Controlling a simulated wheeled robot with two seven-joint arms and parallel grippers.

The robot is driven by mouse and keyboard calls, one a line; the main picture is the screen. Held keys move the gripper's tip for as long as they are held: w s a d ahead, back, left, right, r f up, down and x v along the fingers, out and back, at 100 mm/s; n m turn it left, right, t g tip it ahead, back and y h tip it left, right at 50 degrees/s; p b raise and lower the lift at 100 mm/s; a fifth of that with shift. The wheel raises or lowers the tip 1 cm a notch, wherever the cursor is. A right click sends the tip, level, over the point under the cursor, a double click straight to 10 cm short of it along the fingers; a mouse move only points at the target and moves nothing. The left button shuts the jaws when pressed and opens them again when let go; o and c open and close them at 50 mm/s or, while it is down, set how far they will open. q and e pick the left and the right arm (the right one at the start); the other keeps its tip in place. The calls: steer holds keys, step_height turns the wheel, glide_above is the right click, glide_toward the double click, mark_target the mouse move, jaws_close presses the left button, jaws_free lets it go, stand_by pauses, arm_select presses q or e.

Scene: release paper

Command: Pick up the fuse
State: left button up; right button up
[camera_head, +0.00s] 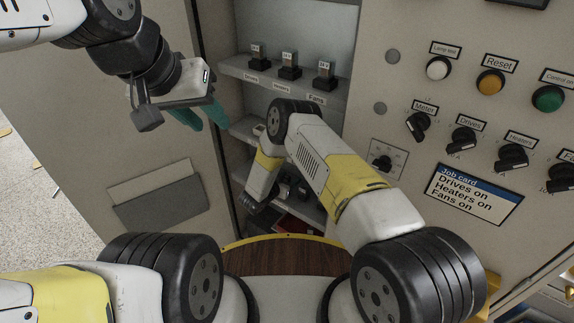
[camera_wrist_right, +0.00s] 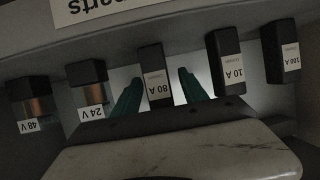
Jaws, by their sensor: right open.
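In the right wrist view, which shows labels upside down, several dark parts sit in a row on a shelf. Fuses labelled 80 A (camera_wrist_right: 157,78), 10 A (camera_wrist_right: 230,65) and 100 A (camera_wrist_right: 285,52) are among them. My right gripper (camera_wrist_right: 159,92) is open, with one teal finger on each side of the 80 A fuse; contact cannot be told. In the head view my right arm reaches into the cabinet's lower shelves, its fingertips hidden. My left gripper (camera_head: 202,114) hangs empty in front of the cabinet door, its two teal fingers apart.
Parts labelled 24 V (camera_wrist_right: 91,85) and 48 V (camera_wrist_right: 31,92) stand beside the fuses. The cabinet's upper shelf (camera_head: 240,68) holds three seated dark blocks above Drives, Heaters and Fans labels. A panel with knobs and a job card (camera_head: 473,194) is at right. The open cabinet door (camera_head: 120,130) is at left.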

steer(key=shift+w+d+f, duration=0.2)
steer(key=shift+w, duration=0.25)
jaws_close()
